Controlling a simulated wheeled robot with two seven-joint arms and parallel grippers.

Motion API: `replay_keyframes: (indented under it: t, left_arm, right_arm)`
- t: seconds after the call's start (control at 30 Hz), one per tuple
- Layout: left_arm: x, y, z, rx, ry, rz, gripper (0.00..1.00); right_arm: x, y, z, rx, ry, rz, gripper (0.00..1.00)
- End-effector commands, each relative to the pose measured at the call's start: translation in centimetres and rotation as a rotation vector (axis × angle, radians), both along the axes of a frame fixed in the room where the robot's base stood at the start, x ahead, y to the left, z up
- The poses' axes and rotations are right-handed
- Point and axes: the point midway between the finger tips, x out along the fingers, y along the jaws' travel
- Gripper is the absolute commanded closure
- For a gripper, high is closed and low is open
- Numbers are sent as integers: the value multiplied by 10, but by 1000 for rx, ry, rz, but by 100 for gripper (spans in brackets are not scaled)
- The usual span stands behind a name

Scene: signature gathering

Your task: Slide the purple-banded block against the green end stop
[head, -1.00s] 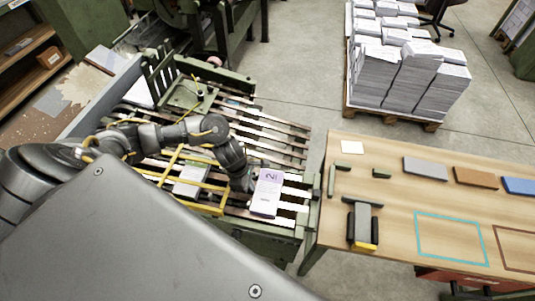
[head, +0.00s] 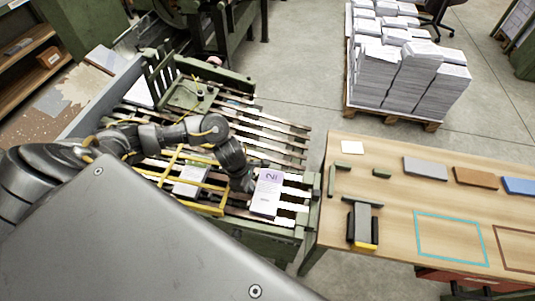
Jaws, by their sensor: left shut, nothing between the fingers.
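The purple-banded block (head: 266,199) is white with a purple band marked "2" at its far end. It lies on the slatted green machine bed near the bed's right end. My left gripper (head: 247,186) is shut and empty at the block's left side; whether it touches the block I cannot tell. A green upright piece (head: 315,200), which may be the green end stop, stands at the right edge of the bed, with a gap between it and the block. My right gripper is not in view.
A yellow frame (head: 206,208) with a pale block (head: 192,180) inside it lies left of my gripper. A wooden table (head: 400,212) on the right holds grey, brown and blue slabs and a clamp-like tool (head: 362,228). A pallet of paper stacks (head: 405,80) stands behind.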

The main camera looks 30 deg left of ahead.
Motion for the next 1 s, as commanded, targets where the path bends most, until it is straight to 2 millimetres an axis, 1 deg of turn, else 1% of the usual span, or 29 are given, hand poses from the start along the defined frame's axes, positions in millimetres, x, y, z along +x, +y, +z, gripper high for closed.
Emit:
replay_keyframes:
  t: [0.37,1.0]
  left_arm:
    - [1,-3,0,-1,0,0,100]
    - [11,-30,0,-1,-1,-1,100]
  right_arm:
    - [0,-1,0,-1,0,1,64]
    - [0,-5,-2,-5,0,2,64]
